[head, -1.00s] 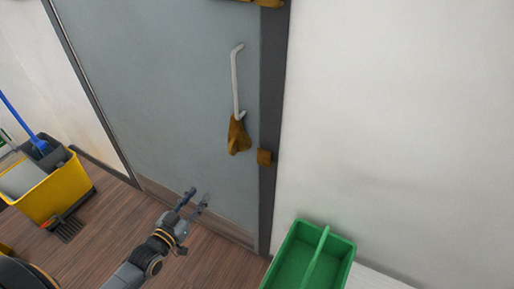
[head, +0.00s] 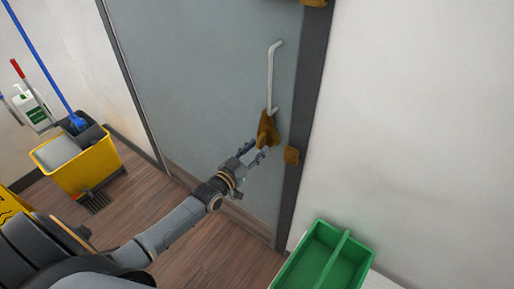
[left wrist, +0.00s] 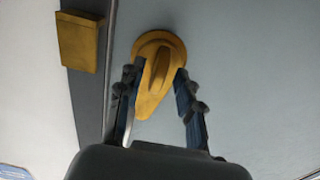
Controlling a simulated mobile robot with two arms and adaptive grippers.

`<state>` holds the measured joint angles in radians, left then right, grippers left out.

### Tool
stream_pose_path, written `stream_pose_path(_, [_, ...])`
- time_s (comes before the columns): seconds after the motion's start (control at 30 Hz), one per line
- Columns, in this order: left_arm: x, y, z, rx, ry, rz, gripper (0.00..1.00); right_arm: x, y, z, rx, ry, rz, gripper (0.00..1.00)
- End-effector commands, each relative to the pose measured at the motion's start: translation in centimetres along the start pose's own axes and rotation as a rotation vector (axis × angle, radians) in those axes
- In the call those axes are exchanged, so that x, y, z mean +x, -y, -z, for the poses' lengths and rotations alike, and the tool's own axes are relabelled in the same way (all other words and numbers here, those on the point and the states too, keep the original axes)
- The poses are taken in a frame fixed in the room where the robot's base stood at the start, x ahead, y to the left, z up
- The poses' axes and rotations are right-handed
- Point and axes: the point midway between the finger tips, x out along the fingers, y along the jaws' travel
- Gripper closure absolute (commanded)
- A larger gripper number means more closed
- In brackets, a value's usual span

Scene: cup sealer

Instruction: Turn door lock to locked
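The door lock (head: 267,131) is a brass-coloured turn piece on the grey door (head: 200,90), just below the white door handle (head: 270,75). In the left wrist view the lock (left wrist: 160,45) shows a round base with a lever hanging downward, slightly tilted. My left gripper (head: 255,155) is open just below the lock in the head view. In the left wrist view its two fingers (left wrist: 159,68) stand on either side of the lever; I cannot tell whether they touch it. My right gripper is not in view.
A brass block (head: 291,156) sits on the dark door frame (head: 295,195), right of the lock. A green tray (head: 325,262) stands at the lower right. A yellow mop bucket (head: 85,165) is on the floor at left.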

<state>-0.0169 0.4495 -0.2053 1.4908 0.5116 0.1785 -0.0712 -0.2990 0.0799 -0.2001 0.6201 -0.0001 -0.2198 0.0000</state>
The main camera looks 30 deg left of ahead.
Motion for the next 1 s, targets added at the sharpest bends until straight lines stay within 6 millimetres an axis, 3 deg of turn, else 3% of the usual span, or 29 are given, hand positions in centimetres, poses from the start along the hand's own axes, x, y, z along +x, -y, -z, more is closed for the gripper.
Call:
stream_pose_path(0.4, [0.89,0.0,-0.01,0.0,0.001,0.0,0.64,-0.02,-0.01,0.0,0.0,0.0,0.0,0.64])
stream_pose_path(0.6, [0.87,0.0,-0.01,0.0,0.0,0.0,1.0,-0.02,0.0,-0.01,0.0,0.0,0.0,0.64])
stream_pose_path(1.0, [0.87,0.01,0.0,0.013,0.001,0.0,1.0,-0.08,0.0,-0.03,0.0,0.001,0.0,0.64])
